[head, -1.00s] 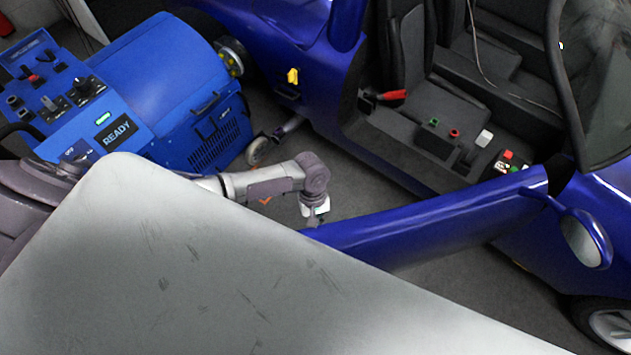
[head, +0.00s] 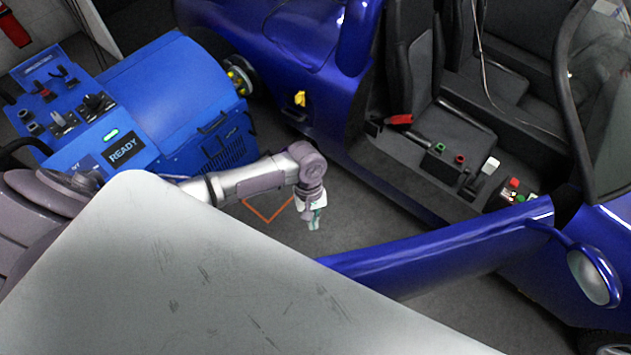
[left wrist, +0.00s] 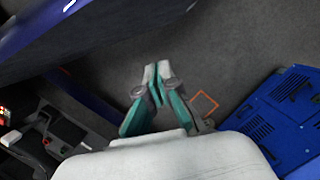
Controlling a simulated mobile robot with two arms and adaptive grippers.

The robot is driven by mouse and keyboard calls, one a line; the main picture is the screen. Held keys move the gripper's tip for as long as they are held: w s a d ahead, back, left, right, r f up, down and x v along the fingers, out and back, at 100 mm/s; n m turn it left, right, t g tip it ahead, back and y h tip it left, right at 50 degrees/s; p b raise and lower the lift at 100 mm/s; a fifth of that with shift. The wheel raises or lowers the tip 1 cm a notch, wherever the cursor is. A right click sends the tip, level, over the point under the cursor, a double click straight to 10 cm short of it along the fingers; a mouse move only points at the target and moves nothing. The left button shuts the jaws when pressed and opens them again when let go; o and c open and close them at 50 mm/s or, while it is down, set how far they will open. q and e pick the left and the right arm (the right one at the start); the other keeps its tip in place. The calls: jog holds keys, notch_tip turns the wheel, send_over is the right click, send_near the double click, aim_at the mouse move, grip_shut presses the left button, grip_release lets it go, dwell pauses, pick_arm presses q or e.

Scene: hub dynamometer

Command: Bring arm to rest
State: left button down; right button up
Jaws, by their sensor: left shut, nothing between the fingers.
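My left arm reaches in from the left in the head view, past the blue dynamometer cabinet. My left gripper (head: 314,224) points down over the bare floor, between the cabinet and the open blue car door (head: 430,240). It also shows in the left wrist view (left wrist: 157,72), with its teal and grey fingers drawn together and nothing between them. It touches nothing that I can see. My right gripper is not in view.
The blue dynamometer cabinet (head: 180,90) with its READY display stands at the left. The blue car's open cockpit (head: 450,150) is at the right. A grey panel (head: 180,270) covers the lower left. An orange floor mark (head: 268,216) lies beside the gripper.

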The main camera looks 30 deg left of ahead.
pick_arm(q)
jog(key=s+a+f+m+t+y+b, duration=0.1)
jog(key=s+a+f+m, duration=0.2)
jog(key=f, duration=0.7)
jog(key=s+a+f+m+t+b, duration=0.15)
jog(key=s+f, duration=0.35)
jog(key=f, duration=0.6)
jog(key=s+f+m+b, duration=0.1)
jog(key=s+f+m, duration=0.2)
jog(key=s, duration=0.8)
jog(key=s+f+m+b, duration=0.1)
jog(key=s+f+m, duration=0.2)
jog(key=s+f, duration=0.4)
jog(key=s, duration=0.5)
jog(key=shift+f+y, duration=0.3)
jog(key=shift+y, duration=0.1)
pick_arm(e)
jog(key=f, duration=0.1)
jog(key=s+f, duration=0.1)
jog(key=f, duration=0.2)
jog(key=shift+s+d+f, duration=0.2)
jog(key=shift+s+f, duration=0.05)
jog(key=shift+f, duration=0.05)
pick_arm(q)
jog(key=shift+w+t, duration=0.1)
jog(key=shift+t, duration=0.15)
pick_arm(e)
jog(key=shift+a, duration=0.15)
